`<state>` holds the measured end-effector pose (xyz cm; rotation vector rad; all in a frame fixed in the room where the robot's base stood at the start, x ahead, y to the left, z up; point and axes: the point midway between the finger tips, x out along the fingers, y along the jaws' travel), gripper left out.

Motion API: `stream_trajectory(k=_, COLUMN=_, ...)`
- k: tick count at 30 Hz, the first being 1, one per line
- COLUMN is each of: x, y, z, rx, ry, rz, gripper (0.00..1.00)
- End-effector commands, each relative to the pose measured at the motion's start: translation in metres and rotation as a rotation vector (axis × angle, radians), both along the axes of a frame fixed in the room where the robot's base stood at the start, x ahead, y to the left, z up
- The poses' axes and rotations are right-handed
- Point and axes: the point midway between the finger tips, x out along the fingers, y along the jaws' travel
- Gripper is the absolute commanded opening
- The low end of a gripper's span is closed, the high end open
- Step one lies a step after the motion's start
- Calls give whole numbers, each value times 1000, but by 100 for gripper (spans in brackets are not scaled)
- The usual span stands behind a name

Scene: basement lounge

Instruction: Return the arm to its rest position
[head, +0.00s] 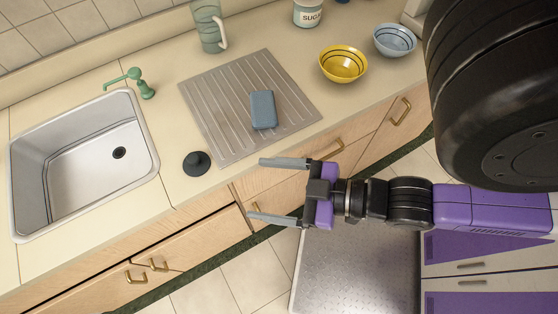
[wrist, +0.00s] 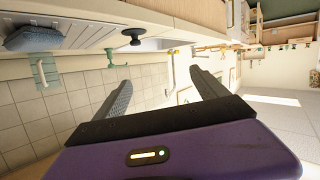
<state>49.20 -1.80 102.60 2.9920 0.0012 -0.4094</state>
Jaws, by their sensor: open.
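My gripper (head: 281,190) is open and empty. In the head view it points left, in front of the counter's front edge and over the drawers. My purple and black arm reaches in from the right. In the wrist view the two grey fingers (wrist: 160,97) stand wide apart with nothing between them.
The counter holds a sink (head: 92,160) with a green faucet (head: 130,80), a ridged drainboard (head: 225,118) with a blue sponge-like block (head: 263,110), a black stopper (head: 197,163), a yellow bowl (head: 343,64), a blue bowl (head: 395,40), a glass pitcher (head: 208,27) and a sugar jar (head: 308,12).

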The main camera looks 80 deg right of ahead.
Motion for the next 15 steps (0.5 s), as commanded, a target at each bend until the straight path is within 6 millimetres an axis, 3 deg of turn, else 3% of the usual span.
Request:
stream_trajectory(k=4, x=-21, y=16, z=6, rx=99, ry=2, rz=-13, gripper=83)
stream_trajectory(k=15, x=-25, y=19, z=7, rx=123, ry=-1, rz=-18, gripper=83)
